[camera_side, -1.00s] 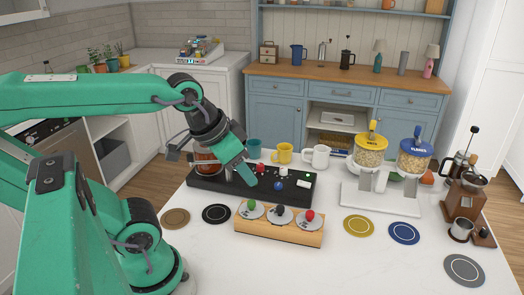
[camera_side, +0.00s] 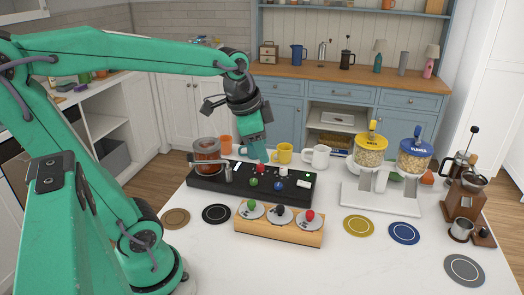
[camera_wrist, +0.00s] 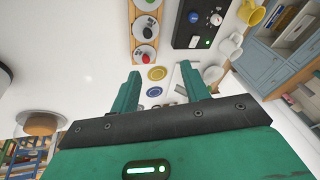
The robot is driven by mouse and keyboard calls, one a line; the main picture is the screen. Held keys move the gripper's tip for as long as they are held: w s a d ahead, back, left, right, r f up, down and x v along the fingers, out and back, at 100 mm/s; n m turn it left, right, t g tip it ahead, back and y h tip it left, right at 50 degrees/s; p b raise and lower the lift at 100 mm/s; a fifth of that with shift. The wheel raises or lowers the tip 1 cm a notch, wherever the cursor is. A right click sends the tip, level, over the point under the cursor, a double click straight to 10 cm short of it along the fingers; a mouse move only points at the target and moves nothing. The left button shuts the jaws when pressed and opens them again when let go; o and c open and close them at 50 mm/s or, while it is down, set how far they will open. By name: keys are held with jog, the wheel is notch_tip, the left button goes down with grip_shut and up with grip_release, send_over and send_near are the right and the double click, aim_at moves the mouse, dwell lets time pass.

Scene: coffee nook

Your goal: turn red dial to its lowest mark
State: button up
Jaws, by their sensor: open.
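The red dial (camera_side: 310,215) has a red knob on a pale disc, at the right end of a wooden block (camera_side: 280,234). Green (camera_side: 251,205) and black (camera_side: 280,210) knobs stand left of it. My gripper (camera_side: 259,155) is above the back edge of the black panel (camera_side: 215,187), up and left of the red dial and apart from it. In the wrist view my gripper (camera_wrist: 162,80) is open and empty. The red dial (camera_wrist: 147,33) shows beyond the fingers near the top. I cannot read its mark.
The black panel behind the block carries small knobs and a glass jar (camera_side: 207,152). Yellow (camera_side: 283,153) and white (camera_side: 316,156) mugs stand behind it. Grain dispensers (camera_side: 369,152) and a grinder (camera_side: 463,203) are at right. The white table in front of the block is clear.

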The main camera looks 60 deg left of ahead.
jog(key=w+a+f+m+g, duration=0.2)
jog(key=w+a+f+m, duration=0.3)
jog(key=w+a, duration=0.4)
jog(key=m+g, duration=0.2)
jog(key=m, duration=0.6)
send_over(260, 164)
jog(key=shift+h, duration=0.3)
notch_tip(260, 164, down, 8)
jog(key=shift+d, duration=0.1)
jog(key=shift+f, duration=0.1)
jog(key=shift+f, duration=0.15)
jog(key=shift+f, duration=3.75)
jog(key=c, duration=1)
